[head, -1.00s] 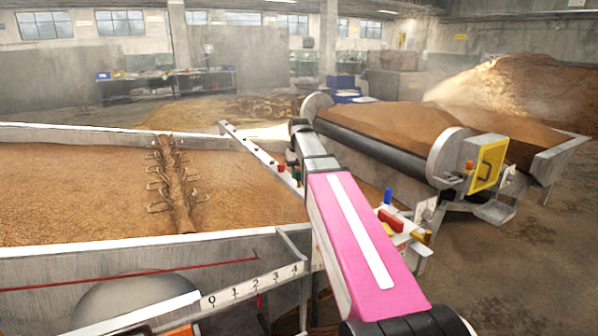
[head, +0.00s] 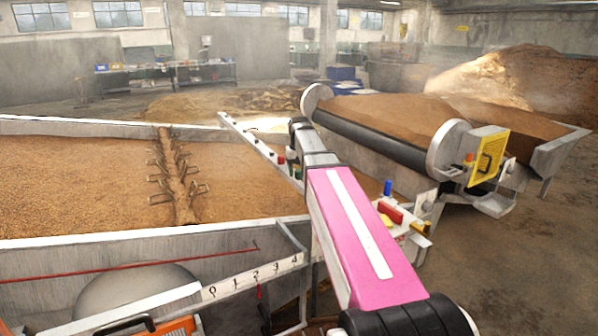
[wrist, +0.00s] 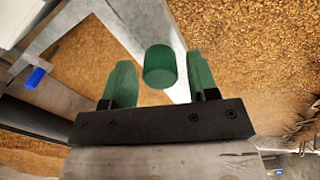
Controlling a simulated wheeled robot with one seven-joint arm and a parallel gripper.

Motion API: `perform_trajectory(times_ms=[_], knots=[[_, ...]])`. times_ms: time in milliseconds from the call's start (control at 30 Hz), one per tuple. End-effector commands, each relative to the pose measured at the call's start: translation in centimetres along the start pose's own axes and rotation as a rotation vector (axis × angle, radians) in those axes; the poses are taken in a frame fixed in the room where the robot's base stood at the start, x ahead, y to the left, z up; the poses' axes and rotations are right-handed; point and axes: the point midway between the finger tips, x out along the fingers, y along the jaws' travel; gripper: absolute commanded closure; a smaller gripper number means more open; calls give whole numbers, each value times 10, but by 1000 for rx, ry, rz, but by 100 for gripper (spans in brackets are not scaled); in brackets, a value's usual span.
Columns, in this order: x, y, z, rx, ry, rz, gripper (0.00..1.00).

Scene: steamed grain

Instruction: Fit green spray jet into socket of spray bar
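The green spray jet (wrist: 160,67) shows in the wrist view as a short green cylinder between my gripper's two green fingers. My gripper (wrist: 160,80) is open, with a visible gap on each side of the cylinder. The spray bar (head: 240,132) is a long pale bar along the right edge of the grain bed in the head view. Small coloured pieces, one red (head: 281,159), stand along its near part. In the head view my gripper (head: 292,160) is small and partly hidden by my pink arm. I cannot make out the sockets clearly.
A small stand right of my arm holds a blue piece (head: 388,188), a red block (head: 390,212) and yellow pieces. A roller trough (head: 375,143) with grain stands behind it. The wide grain bed (head: 80,185) lies left. Floor at right is clear.

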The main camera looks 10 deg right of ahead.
Motion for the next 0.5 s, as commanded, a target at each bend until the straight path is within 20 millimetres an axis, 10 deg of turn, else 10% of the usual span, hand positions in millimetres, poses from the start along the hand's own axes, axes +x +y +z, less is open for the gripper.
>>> perform_trajectory(times_ms=[500], knots=[[-15,0,-1,0,2,0,36]])
